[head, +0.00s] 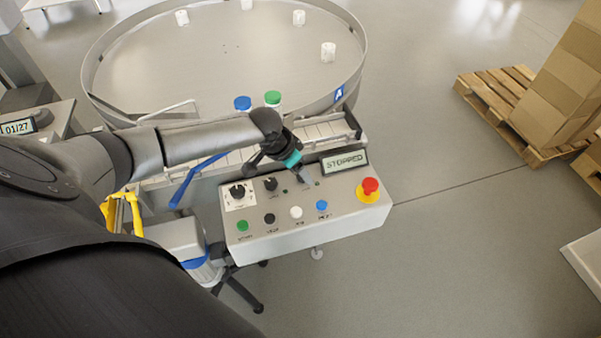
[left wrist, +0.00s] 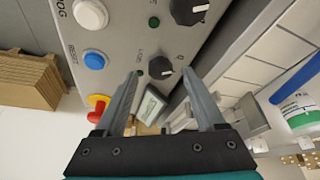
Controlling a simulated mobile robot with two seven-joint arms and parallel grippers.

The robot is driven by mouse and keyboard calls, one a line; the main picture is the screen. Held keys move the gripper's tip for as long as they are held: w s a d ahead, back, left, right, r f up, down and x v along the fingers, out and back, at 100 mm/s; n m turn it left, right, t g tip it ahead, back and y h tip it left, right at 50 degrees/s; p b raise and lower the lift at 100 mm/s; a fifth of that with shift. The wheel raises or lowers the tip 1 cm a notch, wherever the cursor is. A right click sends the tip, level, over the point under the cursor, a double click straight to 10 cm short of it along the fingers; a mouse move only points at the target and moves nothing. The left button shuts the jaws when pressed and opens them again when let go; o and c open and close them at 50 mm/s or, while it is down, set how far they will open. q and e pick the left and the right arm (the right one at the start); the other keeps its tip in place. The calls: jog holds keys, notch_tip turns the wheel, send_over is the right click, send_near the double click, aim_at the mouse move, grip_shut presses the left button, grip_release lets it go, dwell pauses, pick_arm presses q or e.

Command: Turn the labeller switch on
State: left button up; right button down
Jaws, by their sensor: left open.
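The control panel (head: 300,222) has a row of black rotary switches. In the left wrist view, one black switch (left wrist: 160,67) with a pale pointer mark lies between the fingertips of my left gripper (left wrist: 161,79). The fingers are open, and I cannot tell whether they touch it. A second black switch (left wrist: 188,10) is farther up in that view. In the head view, my left gripper (head: 305,178) is over the right part of the switch row and hides that switch. The middle switch (head: 270,184) shows. Its label and the labeller label are too small to read. My right gripper is not in view.
The display (head: 345,160) reads STOPPED. A red emergency stop (head: 370,187) is at the panel's right, with green, black, white and blue buttons (head: 322,205) along the front. A switch on a white plate (head: 238,192) is at left. A round table (head: 220,60) stands behind.

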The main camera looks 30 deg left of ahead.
pick_arm(q)
jog(key=shift+x, duration=0.8)
grip_shut()
